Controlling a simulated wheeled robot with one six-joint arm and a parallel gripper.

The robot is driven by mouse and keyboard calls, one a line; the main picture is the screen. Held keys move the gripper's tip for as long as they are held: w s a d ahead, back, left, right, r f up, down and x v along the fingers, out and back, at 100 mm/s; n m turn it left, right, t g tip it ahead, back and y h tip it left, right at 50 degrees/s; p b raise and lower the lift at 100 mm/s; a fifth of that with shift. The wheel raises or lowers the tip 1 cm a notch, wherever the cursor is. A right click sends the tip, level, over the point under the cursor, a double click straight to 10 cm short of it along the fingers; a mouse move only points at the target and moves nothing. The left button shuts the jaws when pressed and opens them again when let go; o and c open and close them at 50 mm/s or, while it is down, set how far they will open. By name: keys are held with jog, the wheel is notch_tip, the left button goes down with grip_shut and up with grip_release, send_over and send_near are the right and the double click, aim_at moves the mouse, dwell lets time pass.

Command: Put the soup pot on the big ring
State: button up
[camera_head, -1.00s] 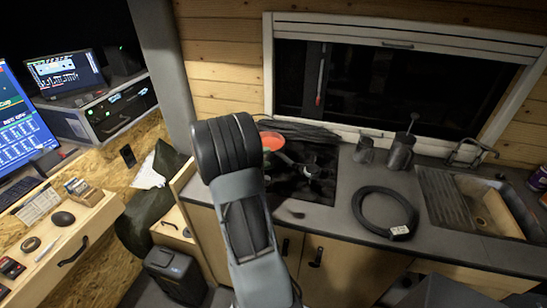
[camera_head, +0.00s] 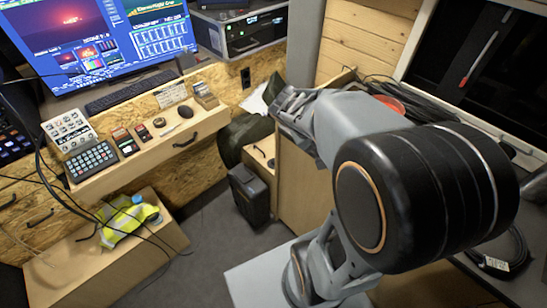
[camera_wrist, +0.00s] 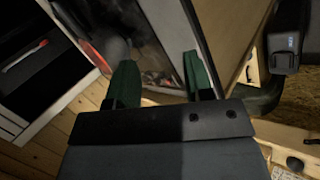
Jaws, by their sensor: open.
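My gripper (camera_wrist: 160,60) shows in the wrist view as two green fingers set well apart, open. I can make out nothing held between them. Beyond the fingers is a dark, blurred surface with grey shapes, perhaps the hob (camera_wrist: 158,60). An orange-red round item (camera_wrist: 94,55) lies beside the left finger; in the head view it shows just behind my arm (camera_head: 390,103). I cannot pick out the soup pot in either current view. The big ring cannot be made out, as my arm covers most of the hob area in the head view.
A window frame (camera_head: 440,60) and black cables (camera_head: 435,100) lie beyond my arm. A coiled black hose (camera_head: 505,250) is on the counter at right. A desk with monitors (camera_head: 110,40) is at left. A black box (camera_head: 248,192) stands on the grey floor (camera_head: 210,245), which has free room.

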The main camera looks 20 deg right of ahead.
jog(key=s+a+r+t+y, duration=0.1)
jog(key=a+t+y, duration=0.1)
jog(key=a, duration=0.6)
jog(key=a+r+n+t+y, duration=0.1)
jog(key=a+r+t+y, duration=0.1)
jog(key=a+y, duration=0.3)
jog(key=a+t, duration=0.1)
jog(key=a, duration=0.2)
jog(key=shift+s+a+y, duration=0.2)
jog(key=shift+s+y, duration=0.1)
jog(key=shift+s, duration=0.05)
jog(key=shift+f, duration=0.1)
jog(key=shift+c, duration=0.4)
